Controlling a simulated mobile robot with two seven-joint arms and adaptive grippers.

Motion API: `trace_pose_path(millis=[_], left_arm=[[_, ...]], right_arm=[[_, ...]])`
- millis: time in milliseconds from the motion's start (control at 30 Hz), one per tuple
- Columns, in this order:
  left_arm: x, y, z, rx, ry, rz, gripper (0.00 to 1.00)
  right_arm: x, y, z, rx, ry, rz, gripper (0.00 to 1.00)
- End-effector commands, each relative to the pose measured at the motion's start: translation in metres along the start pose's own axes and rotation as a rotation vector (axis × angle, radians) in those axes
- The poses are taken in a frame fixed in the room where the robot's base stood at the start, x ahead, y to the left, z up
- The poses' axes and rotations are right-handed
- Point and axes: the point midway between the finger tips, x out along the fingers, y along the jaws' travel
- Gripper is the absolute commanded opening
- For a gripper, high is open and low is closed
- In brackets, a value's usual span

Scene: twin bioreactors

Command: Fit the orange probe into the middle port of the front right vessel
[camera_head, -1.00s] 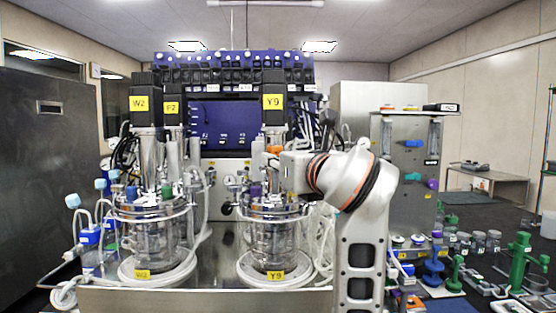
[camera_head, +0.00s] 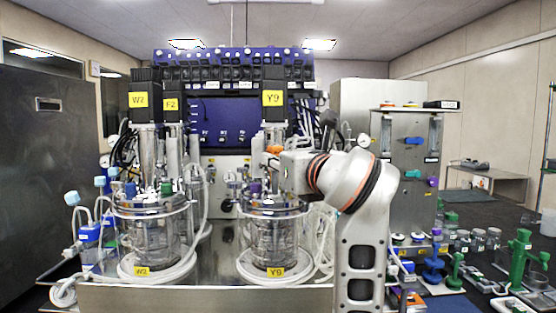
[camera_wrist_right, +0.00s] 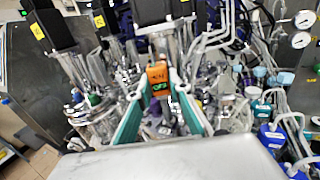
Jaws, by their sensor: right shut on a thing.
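The front right vessel (camera_head: 272,240), labelled Y9, is a glass jar with a metal head plate and a black motor above it. The orange probe (camera_head: 274,149) shows only as a small orange top above that head plate; it also shows in the right wrist view (camera_wrist_right: 158,77) with a green-lettered label. My right gripper (camera_head: 274,160) is shut on the probe, its teal-edged fingers on both sides of it in the wrist view. The probe's lower end and the middle port are hidden among fittings, so I cannot tell whether the tip touches the port. My left gripper is not in view.
The front left vessel (camera_head: 147,235), labelled W2, stands to the left, with tubes and blue-capped bottles beside it. Tall motor columns, tubing and a purple fitting (camera_head: 255,187) crowd the space around the probe. A metal cabinet (camera_head: 408,185) stands to the right.

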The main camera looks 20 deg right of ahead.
Motion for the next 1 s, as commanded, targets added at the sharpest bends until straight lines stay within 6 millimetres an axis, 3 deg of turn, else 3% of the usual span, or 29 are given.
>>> trace_pose_path(millis=[1000], left_arm=[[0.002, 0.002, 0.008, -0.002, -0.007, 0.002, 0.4]], right_arm=[[0.0, 0.0, -0.01, 0.0, -0.001, 0.0, 0.0]])
